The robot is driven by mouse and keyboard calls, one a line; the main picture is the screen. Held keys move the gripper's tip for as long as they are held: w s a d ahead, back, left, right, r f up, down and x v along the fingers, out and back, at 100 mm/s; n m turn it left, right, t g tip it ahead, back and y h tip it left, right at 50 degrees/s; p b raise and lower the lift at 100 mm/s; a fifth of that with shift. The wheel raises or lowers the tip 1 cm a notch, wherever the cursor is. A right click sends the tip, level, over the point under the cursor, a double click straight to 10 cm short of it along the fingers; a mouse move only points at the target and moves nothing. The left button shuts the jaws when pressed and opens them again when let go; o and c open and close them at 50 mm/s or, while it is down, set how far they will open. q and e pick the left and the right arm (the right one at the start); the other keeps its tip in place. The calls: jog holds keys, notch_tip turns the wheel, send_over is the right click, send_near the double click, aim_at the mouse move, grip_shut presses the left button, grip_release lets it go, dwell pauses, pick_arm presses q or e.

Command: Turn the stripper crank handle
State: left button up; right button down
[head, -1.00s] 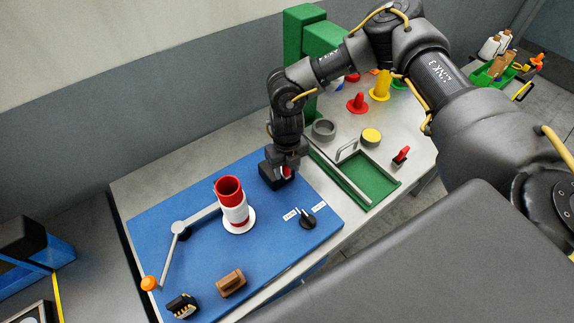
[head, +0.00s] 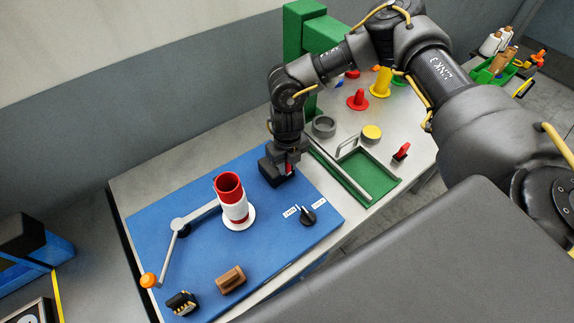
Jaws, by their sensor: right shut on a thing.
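The crank has a grey arm (head: 168,255) on a grey hub, with an orange knob (head: 149,281) at its front left end, on the blue panel (head: 215,262). A bar runs from the hub to a white and red bobbin (head: 235,205) standing upright. My right gripper (head: 284,168) is at the panel's back right, well away from the orange knob. It is shut on a small red piece (head: 290,168) at a black block, mostly hidden by the fingers. My left gripper is not in view.
A black rotary switch (head: 308,218) with white labels, a brown block (head: 230,280) and a black connector (head: 182,303) sit on the panel. A green tray (head: 365,178) and several coloured parts stand to the right.

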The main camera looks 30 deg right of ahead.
jog(key=shift+w+d+f+n+b, duration=0.1)
jog(key=shift+d+f+n+b, duration=0.15)
jog(key=shift+n+b, duration=0.35)
jog(key=d+n+b, duration=0.1)
jog(key=n+b, duration=0.1)
jog(key=w+d+n+b, duration=0.1)
jog(key=n+b, duration=0.1)
jog(key=b, duration=0.1)
jog(key=w+d+n+b, duration=0.1)
jog(key=n+b, duration=0.1)
jog(key=n, duration=0.1)
jog(key=shift+b, duration=0.3)
jog(key=w+n+b, duration=0.4)
jog(key=w+n, duration=0.2)
jog(key=n, duration=0.9)
jog(key=shift+w+r+b, duration=0.25)
jog(key=shift+w+b, duration=0.05)
jog(key=shift+w, duration=0.1)
jog(key=c, duration=1.2)
grip_release()
